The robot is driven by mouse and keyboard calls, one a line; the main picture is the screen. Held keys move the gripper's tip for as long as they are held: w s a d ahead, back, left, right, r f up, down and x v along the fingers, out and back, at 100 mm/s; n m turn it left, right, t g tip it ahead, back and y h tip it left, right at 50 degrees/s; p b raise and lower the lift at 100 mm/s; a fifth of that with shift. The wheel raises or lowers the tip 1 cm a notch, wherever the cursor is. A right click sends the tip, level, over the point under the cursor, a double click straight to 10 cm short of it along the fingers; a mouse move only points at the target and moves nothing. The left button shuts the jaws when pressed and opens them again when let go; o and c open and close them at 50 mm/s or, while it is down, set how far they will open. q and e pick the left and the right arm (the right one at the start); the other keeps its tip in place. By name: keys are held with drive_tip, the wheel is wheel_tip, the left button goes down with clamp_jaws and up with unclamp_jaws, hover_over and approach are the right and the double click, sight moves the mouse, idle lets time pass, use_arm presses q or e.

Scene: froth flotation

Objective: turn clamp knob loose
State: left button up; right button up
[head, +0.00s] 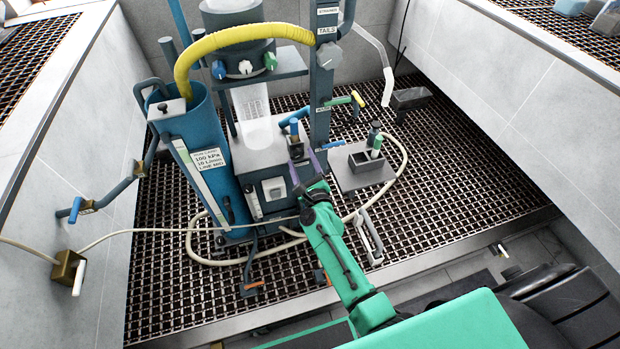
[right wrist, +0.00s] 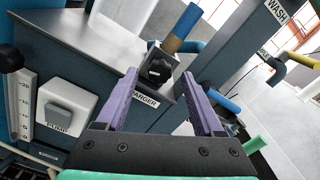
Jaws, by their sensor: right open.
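A small dark knob (right wrist: 158,70), which seems to be the clamp knob, sits on the edge of the grey machine body, above a label that reads "...ARGER", partly hidden. My right gripper (right wrist: 159,88) is open, its two purple fingers apart on either side of the knob in the right wrist view. I cannot tell whether they touch it. In the head view my right gripper (head: 305,167) reaches up to the front of the flotation machine (head: 258,155), and the knob is small and hard to make out there. My left gripper is not in view.
A pump switch box (right wrist: 68,110) is left of the fingers. A blue pipe with a tan band (right wrist: 183,28) rises behind the knob. The "WASH" post (right wrist: 250,40) stands to the right. A blue cylinder (head: 205,150) with a yellow hose (head: 240,36) stands left of the machine.

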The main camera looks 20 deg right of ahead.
drive_tip(key=s, duration=1.3)
drive_tip(key=shift+r, duration=0.1)
